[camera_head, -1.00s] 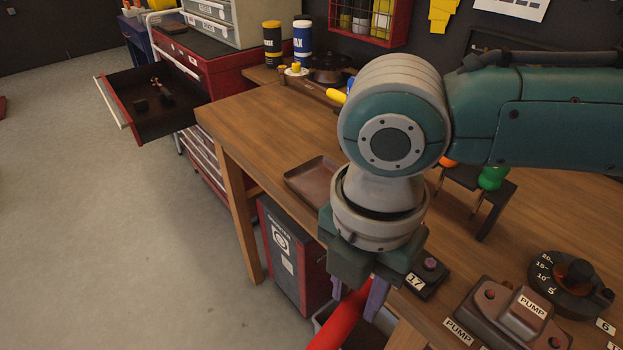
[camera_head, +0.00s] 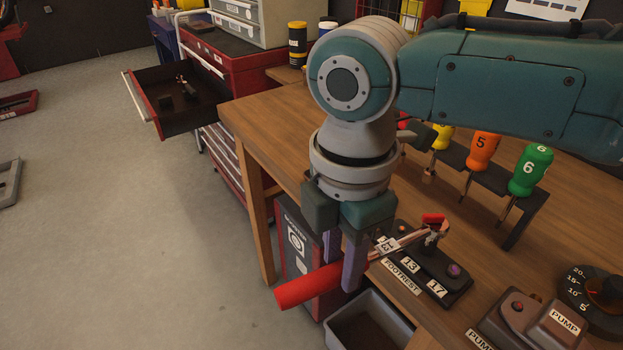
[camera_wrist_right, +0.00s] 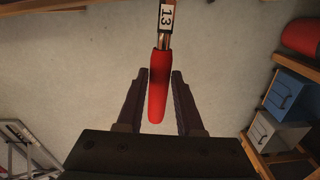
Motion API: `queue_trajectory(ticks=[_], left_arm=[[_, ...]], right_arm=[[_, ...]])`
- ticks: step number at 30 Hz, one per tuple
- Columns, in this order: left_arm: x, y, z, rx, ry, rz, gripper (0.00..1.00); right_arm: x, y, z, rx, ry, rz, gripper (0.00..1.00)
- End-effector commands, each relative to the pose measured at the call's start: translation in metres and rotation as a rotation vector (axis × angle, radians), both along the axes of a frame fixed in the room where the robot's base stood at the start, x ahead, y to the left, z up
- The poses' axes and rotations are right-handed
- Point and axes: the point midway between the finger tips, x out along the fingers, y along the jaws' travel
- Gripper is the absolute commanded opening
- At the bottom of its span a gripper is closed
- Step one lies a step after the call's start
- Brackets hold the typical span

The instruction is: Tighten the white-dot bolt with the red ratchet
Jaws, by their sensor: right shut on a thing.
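My right gripper (camera_head: 345,262) is shut on the red ratchet, with the red handle (camera_head: 305,286) between its fingers. In the right wrist view the handle (camera_wrist_right: 158,90) runs between the fingertips (camera_wrist_right: 158,74), below a metal shaft with a white 13 label. In the head view the shaft reaches right to a head (camera_head: 434,236) at the dark footrest block (camera_head: 420,262) on the bench edge. I cannot make out a white dot. My left gripper is out of view.
A rack of screwdrivers with orange (camera_head: 482,152) and green (camera_head: 530,170) handles stands behind the ratchet. Pump blocks (camera_head: 538,330) and a black dial (camera_head: 598,290) lie to the right. A grey bin (camera_head: 368,325) is below the bench edge. An open drawer (camera_head: 180,105) juts out at left.

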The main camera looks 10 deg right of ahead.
Motion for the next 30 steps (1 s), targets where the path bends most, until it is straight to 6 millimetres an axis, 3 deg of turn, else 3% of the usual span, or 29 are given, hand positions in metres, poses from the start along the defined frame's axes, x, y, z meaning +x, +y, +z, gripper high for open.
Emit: queue_trajectory(ticks=[5,16,30], left_arm=[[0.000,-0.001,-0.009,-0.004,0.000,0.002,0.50],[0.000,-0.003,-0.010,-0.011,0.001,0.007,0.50],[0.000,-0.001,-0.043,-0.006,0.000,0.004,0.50]], right_arm=[[0.012,0.002,-0.002,-0.003,-0.003,-0.078,0.00],[0.014,0.002,-0.001,-0.003,-0.003,-0.094,0.00],[0.050,0.003,-0.003,-0.005,-0.003,-0.329,0.00]])
